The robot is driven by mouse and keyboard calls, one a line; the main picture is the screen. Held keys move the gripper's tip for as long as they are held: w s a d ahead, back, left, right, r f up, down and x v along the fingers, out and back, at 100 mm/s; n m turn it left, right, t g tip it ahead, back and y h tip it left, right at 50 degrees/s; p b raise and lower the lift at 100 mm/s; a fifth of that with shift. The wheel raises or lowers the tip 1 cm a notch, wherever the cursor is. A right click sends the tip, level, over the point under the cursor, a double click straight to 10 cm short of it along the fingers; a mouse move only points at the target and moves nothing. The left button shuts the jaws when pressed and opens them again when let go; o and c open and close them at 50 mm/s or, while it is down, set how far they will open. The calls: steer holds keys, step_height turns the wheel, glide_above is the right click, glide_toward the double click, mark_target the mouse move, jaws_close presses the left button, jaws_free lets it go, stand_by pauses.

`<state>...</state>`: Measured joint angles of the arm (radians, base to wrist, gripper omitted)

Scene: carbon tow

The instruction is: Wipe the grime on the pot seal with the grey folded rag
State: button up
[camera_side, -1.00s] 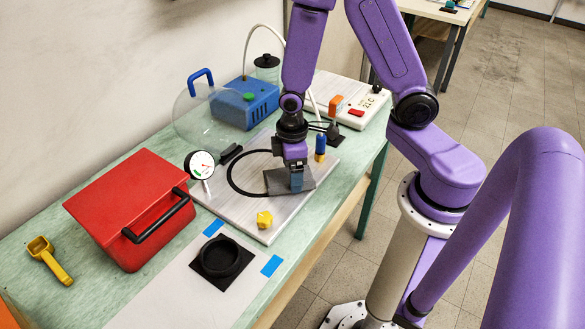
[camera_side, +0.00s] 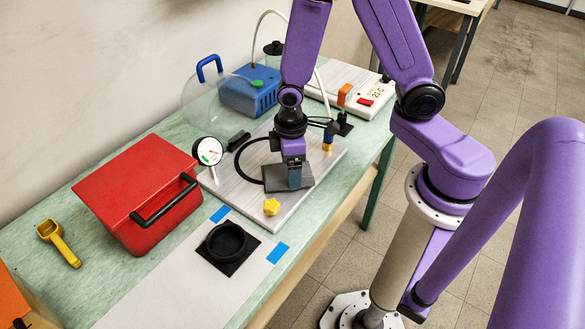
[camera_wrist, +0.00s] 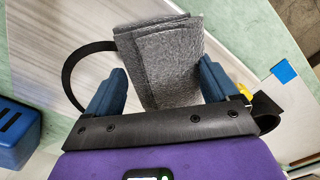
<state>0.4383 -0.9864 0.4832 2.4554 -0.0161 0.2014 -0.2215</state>
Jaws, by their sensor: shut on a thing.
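My gripper (camera_side: 294,174) has blue fingers and is shut on the grey folded rag (camera_side: 304,180). It holds the rag low over the pale grey board, by the right side of a black ring (camera_side: 236,166) that looks like the pot seal. I cannot tell whether the rag touches the ring. In the wrist view, the rag (camera_wrist: 165,55) stands between the fingers of my gripper (camera_wrist: 162,85) and hides part of the black ring (camera_wrist: 70,62). No grime can be made out.
A yellow knob (camera_side: 271,207) sits at the board's front corner, with a dial gauge (camera_side: 208,151) at its left. A red box (camera_side: 135,190), black round dish (camera_side: 227,242), blue pump (camera_side: 250,92) and clear dome (camera_side: 200,98) stand around. Pale paper lies in front.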

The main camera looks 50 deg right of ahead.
steer(key=shift+r, duration=2.4)
steer(key=shift+f, duration=1.95)
steer(key=shift+f, duration=0.65)
steer(key=shift+d+f, duration=0.1)
steer(key=shift+d, duration=1.55)
steer(key=shift+s+d+f, duration=0.1)
steer(key=shift+s+d, duration=0.1)
steer(key=shift+d, duration=0.5)
steer(key=shift+w+a+r, duration=0.15)
steer(key=shift+r, duration=2.45)
